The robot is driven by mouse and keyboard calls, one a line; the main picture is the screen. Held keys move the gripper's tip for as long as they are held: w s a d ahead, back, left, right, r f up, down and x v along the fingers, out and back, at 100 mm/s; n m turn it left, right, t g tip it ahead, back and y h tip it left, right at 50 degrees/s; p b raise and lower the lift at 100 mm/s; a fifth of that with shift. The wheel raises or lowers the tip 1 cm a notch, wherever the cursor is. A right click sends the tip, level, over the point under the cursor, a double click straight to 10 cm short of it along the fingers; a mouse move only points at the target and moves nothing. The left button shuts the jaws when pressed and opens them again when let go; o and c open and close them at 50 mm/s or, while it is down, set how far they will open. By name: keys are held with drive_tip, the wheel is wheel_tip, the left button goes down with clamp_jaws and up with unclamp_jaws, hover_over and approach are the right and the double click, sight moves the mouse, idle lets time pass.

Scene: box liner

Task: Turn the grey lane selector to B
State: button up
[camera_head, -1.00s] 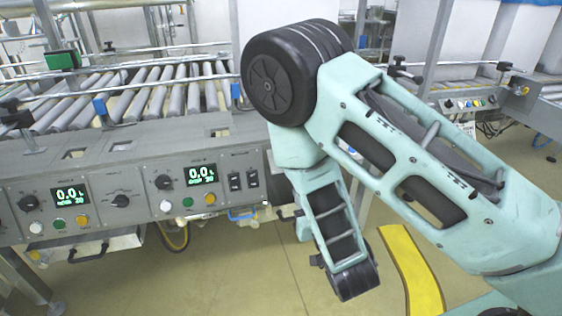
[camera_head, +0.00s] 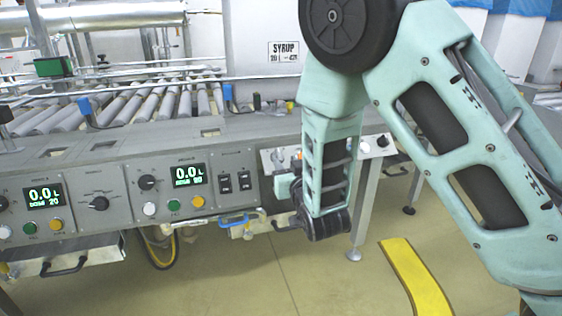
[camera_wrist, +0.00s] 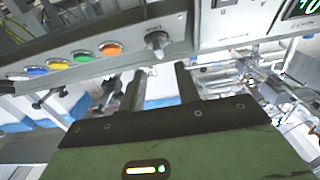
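In the wrist view a grey knob with a raised grip (camera_wrist: 157,42) sits on the panel, beyond my fingertips and apart from them. It looks like the lane selector, but its lane letters are not readable. My gripper (camera_wrist: 160,72) is open, its two dark fingers apart with nothing between them. In the head view my forearm hangs before the right end of the console, and my fingers cannot be made out there. My arm covers part of the panel behind it.
Blue (camera_wrist: 37,71), yellow, green and orange (camera_wrist: 110,49) buttons line the panel left of the knob. In the head view, the console (camera_head: 225,160) carries displays, black knobs (camera_head: 98,203) and switches. Rollers (camera_head: 150,105) lie behind. A yellow floor strip (camera_head: 415,280) is at lower right.

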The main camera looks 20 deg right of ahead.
sight(279, 152)
drive_tip(key=shift+w+b, duration=0.45)
drive_tip(key=shift+w, duration=2.3)
clamp_jaws()
